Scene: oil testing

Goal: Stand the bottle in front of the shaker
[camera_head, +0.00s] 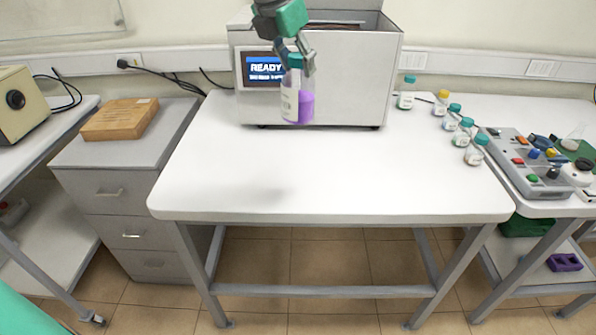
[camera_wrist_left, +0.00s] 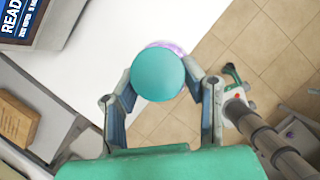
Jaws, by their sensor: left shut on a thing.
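A clear bottle (camera_head: 297,102) with a teal cap and purple liquid hangs upright in my left gripper (camera_head: 295,64), which is shut on it near the cap. In the head view it appears in front of the shaker's face, above the white table. The left wrist view shows the teal cap (camera_wrist_left: 158,74) from above, between the two fingers of the left gripper (camera_wrist_left: 160,88). The shaker (camera_head: 345,80) is a light grey box with a "READY" screen (camera_head: 262,68), standing at the back of the table (camera_head: 330,185). My right gripper is not in view.
Several capped bottles (camera_head: 465,131) stand at the table's right side, one with a yellow cap. A grey device with coloured buttons (camera_head: 520,160) is on the right bench. The table's front and middle are clear.

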